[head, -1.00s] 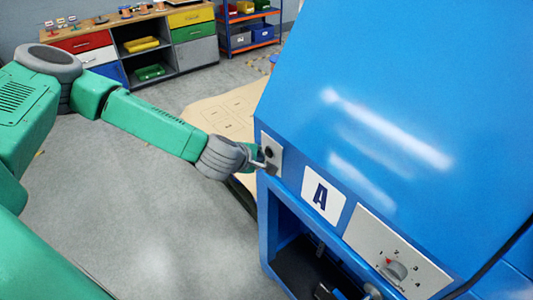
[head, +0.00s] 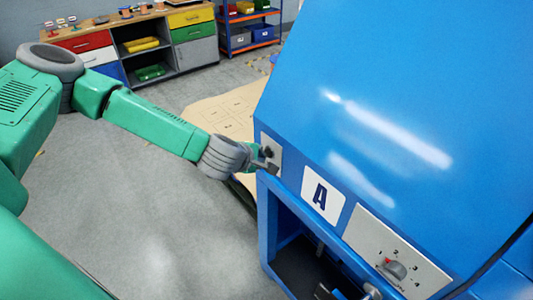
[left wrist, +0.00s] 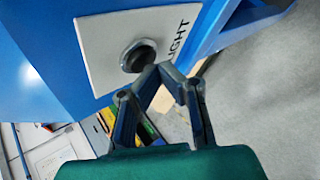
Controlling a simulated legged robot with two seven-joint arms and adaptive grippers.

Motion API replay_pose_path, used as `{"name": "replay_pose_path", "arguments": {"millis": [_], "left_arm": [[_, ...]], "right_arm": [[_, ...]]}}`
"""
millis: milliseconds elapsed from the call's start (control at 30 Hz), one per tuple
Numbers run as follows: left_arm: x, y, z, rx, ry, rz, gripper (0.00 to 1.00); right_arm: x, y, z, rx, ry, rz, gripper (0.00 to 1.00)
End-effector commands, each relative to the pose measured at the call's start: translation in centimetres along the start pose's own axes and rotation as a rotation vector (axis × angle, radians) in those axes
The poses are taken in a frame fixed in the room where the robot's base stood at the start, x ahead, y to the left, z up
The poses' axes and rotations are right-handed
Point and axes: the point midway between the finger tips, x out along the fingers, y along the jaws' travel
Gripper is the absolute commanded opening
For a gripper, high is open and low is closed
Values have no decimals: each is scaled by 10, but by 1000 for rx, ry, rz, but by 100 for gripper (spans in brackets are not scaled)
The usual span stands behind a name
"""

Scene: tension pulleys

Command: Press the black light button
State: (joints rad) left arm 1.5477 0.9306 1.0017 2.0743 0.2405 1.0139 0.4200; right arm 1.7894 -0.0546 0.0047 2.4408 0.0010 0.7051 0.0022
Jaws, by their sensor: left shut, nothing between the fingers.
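The black light button (left wrist: 138,57) sits in a metal ring on a pale plate (left wrist: 95,45) with the letters "IGHT" readable, on the blue machine. In the head view the plate (head: 272,143) is at the machine's left front edge, and the button (head: 267,152) is partly covered by my gripper. My left gripper (head: 268,165) is shut and empty, its tips at the plate. In the left wrist view the fingertips (left wrist: 165,70) are at the button's lower right edge; I cannot tell whether they touch it. My right gripper is not in view.
A cabinet with coloured drawers (head: 140,45) and a blue shelf (head: 248,30) stand at the back. Grey floor is clear at left.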

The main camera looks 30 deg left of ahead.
Motion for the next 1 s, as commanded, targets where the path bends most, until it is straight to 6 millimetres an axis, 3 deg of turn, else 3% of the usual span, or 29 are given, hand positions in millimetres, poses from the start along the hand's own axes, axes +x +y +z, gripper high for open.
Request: {"name": "replay_pose_path", "arguments": {"millis": [1000], "left_arm": [[-4,0,0,0,0,1,0]], "right_arm": [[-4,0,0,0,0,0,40]]}}
